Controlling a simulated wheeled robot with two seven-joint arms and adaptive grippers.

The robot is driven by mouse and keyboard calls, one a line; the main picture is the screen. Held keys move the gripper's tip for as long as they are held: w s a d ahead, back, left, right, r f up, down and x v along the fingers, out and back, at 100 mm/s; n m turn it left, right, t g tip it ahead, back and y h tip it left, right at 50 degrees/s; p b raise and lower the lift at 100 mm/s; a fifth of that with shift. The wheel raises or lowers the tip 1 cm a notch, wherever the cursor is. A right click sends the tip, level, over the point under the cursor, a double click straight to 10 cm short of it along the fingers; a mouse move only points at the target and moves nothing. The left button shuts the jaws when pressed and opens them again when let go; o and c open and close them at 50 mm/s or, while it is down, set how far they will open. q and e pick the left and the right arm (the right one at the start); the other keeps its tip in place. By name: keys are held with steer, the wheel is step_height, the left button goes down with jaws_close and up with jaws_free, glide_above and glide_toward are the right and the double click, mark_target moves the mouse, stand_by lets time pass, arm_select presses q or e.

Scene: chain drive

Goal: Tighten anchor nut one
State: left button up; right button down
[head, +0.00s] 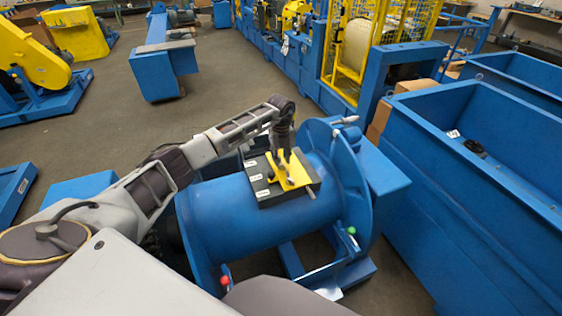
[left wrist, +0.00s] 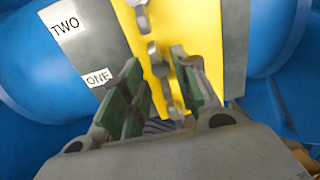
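A yellow plate (head: 290,177) with grey metal pieces lies on a dark block (head: 263,191) on top of a blue drum (head: 235,215). In the left wrist view the yellow plate (left wrist: 205,25) runs beside a grey strip labelled TWO (left wrist: 65,27) and ONE (left wrist: 98,78). My left gripper (head: 283,152) points down over the plate. In the left wrist view its green-padded fingers (left wrist: 157,66) are apart near the ONE label, with grey metal pieces (left wrist: 172,106) between or below them. I cannot tell which is anchor nut one, or whether the fingers touch it. My right gripper is out of view.
A large blue bin (head: 470,190) is at the right. Open floor (head: 225,85) lies behind.

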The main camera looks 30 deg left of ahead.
arm_select(q)
steer(key=shift+f, duration=1.35)
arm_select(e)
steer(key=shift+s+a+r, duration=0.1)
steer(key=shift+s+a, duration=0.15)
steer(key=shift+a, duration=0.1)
arm_select(q)
steer(key=shift+c, duration=0.2)
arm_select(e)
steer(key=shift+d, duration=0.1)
arm_select(q)
steer(key=c, duration=0.5)
jaws_close()
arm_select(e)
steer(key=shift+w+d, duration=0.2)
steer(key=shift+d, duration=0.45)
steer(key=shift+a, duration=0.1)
